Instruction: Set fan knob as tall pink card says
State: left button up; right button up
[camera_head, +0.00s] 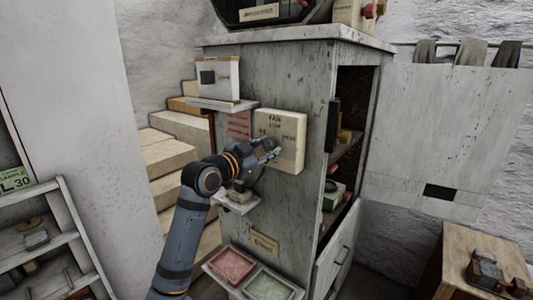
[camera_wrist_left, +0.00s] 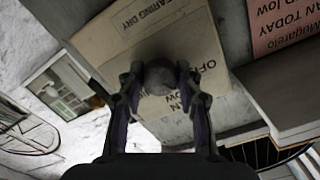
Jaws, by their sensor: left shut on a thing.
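The fan panel (camera_head: 291,126) is a cream box on the side of a grey cabinet. It also fills the upper middle of the left wrist view (camera_wrist_left: 190,50), tilted, with "OFF" partly readable. My left gripper (camera_head: 272,148) is at its face. In the wrist view my left gripper (camera_wrist_left: 157,80) is shut around a round grey knob (camera_wrist_left: 158,75), which hides part of the lettering. The knob's pointer direction cannot be told. A pink card (camera_head: 238,124) hangs left of the panel; in the wrist view the pink card (camera_wrist_left: 285,25) partly reads "AN TODAY" and "low". My right gripper is not in view.
A small shelf (camera_head: 238,203) sits below my gripper, and another shelf (camera_head: 223,105) with a white box is up left. Red (camera_head: 231,264) and green (camera_head: 268,286) trays are below. The cabinet's open side (camera_head: 350,150) is at right.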

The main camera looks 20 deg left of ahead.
pick_arm(q)
jog(key=m+b, duration=0.1)
jog(key=m, duration=0.3)
jog(key=shift+m+b, duration=0.55)
jog(key=shift+m, duration=0.45)
jog(key=o, duration=1.2)
jog(key=shift+c, duration=0.2)
